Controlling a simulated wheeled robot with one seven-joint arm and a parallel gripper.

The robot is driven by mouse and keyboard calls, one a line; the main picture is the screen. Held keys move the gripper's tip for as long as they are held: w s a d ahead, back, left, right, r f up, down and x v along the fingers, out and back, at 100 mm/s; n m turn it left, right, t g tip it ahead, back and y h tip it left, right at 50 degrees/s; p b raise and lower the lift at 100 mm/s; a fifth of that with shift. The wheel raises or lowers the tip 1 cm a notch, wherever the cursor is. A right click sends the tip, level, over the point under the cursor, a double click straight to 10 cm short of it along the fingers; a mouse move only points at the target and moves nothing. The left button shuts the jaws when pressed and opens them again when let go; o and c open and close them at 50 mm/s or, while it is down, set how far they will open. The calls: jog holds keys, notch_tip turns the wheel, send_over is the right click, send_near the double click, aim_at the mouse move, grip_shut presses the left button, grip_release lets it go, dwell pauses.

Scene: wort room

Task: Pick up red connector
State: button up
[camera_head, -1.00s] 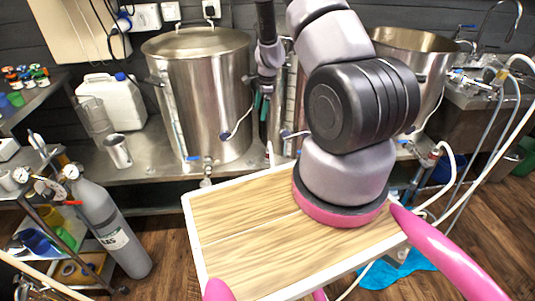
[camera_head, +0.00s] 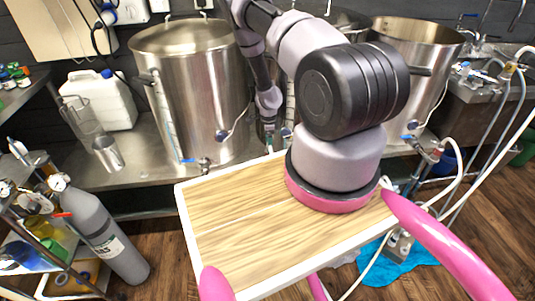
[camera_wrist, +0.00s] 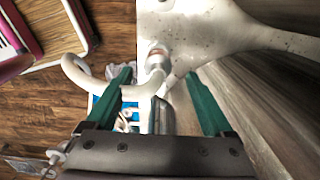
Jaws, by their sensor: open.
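My gripper (camera_head: 269,134) hangs low in front of the steel kettles, just behind the wooden board. In the wrist view its two green fingers (camera_wrist: 158,76) stand apart. A small pale fitting with a reddish band (camera_wrist: 157,52) shows between and just beyond the fingertips. It may be the red connector, but the view is too small to be sure. A white hose (camera_wrist: 80,72) curves in from the left towards it. I cannot tell whether the fingers touch the fitting. In the head view no red connector can be made out by the gripper.
A lidded kettle (camera_head: 190,95) stands on the steel counter (camera_head: 145,165) left of the gripper; an open kettle (camera_head: 415,75) stands to the right. A grey gas cylinder (camera_head: 95,235) stands at lower left. Hoses (camera_head: 480,165) hang at right. Blue cloth (camera_head: 400,262) lies on the floor.

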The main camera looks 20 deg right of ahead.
notch_tip(320, 180, down, 7)
jog(key=shift+s+a+r, duration=0.1)
jog(key=shift+a, duration=0.05)
dwell(0.4)
grip_shut()
